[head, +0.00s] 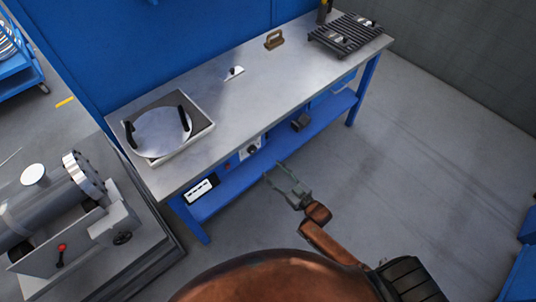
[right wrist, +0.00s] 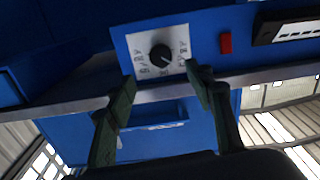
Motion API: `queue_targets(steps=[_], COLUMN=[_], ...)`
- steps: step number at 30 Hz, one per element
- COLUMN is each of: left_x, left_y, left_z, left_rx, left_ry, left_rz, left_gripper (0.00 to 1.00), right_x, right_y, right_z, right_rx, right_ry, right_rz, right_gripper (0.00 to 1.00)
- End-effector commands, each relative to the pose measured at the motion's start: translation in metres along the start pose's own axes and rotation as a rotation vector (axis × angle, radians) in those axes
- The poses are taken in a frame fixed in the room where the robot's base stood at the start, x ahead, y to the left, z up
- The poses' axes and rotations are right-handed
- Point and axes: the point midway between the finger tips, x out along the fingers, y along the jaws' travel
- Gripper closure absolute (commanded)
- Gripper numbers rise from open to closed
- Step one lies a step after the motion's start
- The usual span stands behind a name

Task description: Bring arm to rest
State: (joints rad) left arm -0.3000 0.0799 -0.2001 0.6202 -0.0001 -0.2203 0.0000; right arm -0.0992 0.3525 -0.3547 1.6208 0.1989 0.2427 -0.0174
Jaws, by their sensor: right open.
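My right gripper (head: 286,186) is open and empty in the head view, in front of the blue workbench and below the level of its top. In the right wrist view its two dark green fingers (right wrist: 158,85) stand apart with nothing between them. Beyond them is a white dial plate with a black knob (right wrist: 161,56) on the bench's blue front. The flanged shell (head: 88,172) lies at the left of the head view, a grey cylinder with a bolted flange. My left gripper is not in view.
The workbench top (head: 225,108) carries a tray with a round metal plate (head: 160,132), a small brown-handled block (head: 274,39) and a dark slatted rack (head: 345,35). A red switch (right wrist: 225,43) is beside the dial. The floor (head: 420,150) right of the bench is clear.

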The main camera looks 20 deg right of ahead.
Motion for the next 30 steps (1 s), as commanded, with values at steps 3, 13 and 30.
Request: queue_targets(steps=[3,13,30], left_x=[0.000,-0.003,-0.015], left_y=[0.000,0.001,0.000], left_z=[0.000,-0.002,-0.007], left_rx=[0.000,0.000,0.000], left_ry=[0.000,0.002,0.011], left_rz=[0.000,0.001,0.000], left_gripper=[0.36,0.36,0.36], right_x=[0.000,-0.021,-0.281], right_y=[0.000,0.006,-0.029], right_z=[0.000,0.062,0.370], right_rx=[0.000,0.007,0.098], right_ry=[0.000,-0.131,-0.932], right_rz=[0.000,0.031,0.141], right_gripper=[0.52,0.52,0.52])
